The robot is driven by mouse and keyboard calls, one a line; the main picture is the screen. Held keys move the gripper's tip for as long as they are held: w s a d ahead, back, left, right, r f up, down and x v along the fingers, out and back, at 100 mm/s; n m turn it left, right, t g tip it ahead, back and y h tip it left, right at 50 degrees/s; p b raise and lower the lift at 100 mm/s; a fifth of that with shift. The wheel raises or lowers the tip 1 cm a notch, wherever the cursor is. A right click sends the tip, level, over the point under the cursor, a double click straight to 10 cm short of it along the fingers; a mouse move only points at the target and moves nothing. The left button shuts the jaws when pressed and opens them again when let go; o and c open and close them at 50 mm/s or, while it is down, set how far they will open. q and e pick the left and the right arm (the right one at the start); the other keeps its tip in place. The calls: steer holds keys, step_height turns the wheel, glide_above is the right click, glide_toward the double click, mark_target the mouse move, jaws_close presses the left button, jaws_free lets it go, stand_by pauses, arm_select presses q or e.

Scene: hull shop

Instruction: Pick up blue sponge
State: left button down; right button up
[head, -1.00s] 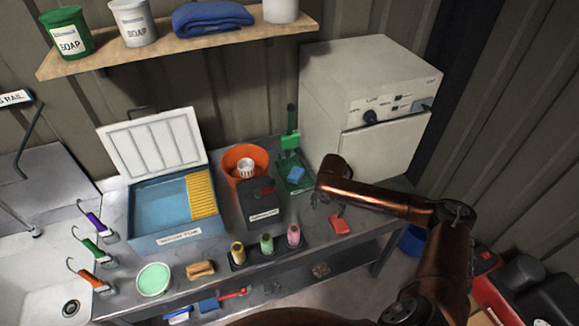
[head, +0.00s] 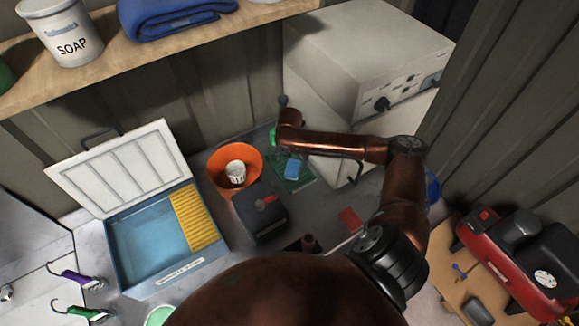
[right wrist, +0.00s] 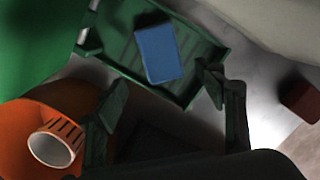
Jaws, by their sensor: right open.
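The blue sponge (head: 292,168) lies on a dark green tray (head: 300,184) at the back of the bench, between the orange bucket and the beige cabinet. In the right wrist view the sponge (right wrist: 158,53) is a plain blue block inside the tray's raised rim. My right gripper (right wrist: 162,80) is open, with one finger on each side of the picture below the sponge. Nothing is between its fingers, and it is apart from the sponge. In the head view my wrist is above and behind the tray and largely hides the fingers. My left gripper is not in view.
An orange bucket (head: 216,163) with a white cup (head: 236,172) stands left of the tray. A dark box (head: 258,218) is in front of it. The beige cabinet (head: 340,80) stands close behind my forearm. A red block (head: 350,218) lies front right of the tray.

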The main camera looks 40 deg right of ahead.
mark_target(293, 167)
steer(key=f, duration=0.2)
steer(key=d+f, duration=0.1)
steer(key=shift+w+d+p, duration=0.1)
steer(key=shift+w+p, duration=0.2)
steer(key=shift+p, duration=0.05)
steer(key=f, duration=0.3)
steer(key=shift+w+d, duration=0.2)
steer(key=shift+d, duration=0.1)
steer(key=c, duration=1)
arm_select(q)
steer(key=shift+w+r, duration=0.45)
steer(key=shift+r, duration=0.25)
arm_select(e)
steer(key=shift+r, duration=0.15)
steer(key=shift+c, duration=0.6)
